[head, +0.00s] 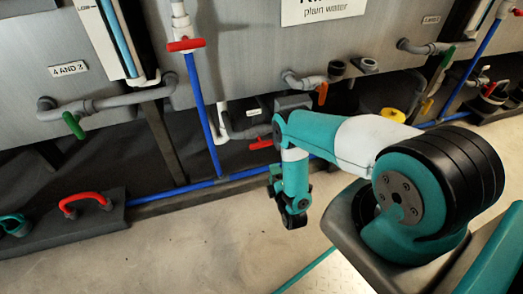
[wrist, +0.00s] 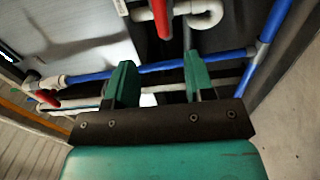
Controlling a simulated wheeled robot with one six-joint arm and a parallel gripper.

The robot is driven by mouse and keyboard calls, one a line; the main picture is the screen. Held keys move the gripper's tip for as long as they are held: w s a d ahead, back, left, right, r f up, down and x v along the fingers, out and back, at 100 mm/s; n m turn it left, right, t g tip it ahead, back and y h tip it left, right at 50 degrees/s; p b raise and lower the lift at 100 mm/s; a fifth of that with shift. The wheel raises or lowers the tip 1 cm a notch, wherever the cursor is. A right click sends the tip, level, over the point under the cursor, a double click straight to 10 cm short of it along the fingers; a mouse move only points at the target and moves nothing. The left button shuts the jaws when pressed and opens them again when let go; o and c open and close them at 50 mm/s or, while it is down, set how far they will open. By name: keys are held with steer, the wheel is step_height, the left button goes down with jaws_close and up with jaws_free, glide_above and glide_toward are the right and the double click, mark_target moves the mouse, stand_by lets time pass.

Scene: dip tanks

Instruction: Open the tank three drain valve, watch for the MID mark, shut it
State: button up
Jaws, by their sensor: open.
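My gripper (wrist: 160,84) is open and empty in the wrist view, its two green fingers apart. In the head view my arm bends down in front of the middle tank, and its fingers are not clear there. A red lever (wrist: 160,16) stands beyond the fingers in the wrist view, apart from them. In the head view, drain-side levers are green (head: 73,125) at left, orange (head: 322,93) in the middle and red (head: 262,143) low behind my arm. I cannot tell which belongs to tank three. A gauge (head: 112,35) with a blue strip shows at top left; no MID mark is readable.
Blue pipe (head: 205,125) runs down to a low pipe along the floor. A red-topped valve (head: 185,45) sits on it. A dark block with a red handle (head: 85,202) lies at left. A yellow knob (head: 393,115) is behind my arm. The front floor (head: 170,250) is clear.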

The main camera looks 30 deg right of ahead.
mark_target(263, 147)
steer(key=b+x, duration=0.3)
steer(key=x, duration=0.3)
steer(key=b+x, duration=0.4)
steer(key=x, duration=0.3)
steer(key=shift+w+d+f, duration=0.1)
steer(key=shift+w+f, duration=0.1)
steer(key=shift+w, duration=0.1)
steer(key=shift+w+d+r, duration=0.15)
steer(key=shift+w+d, duration=0.05)
steer(key=shift+w, duration=0.5)
jaws_close()
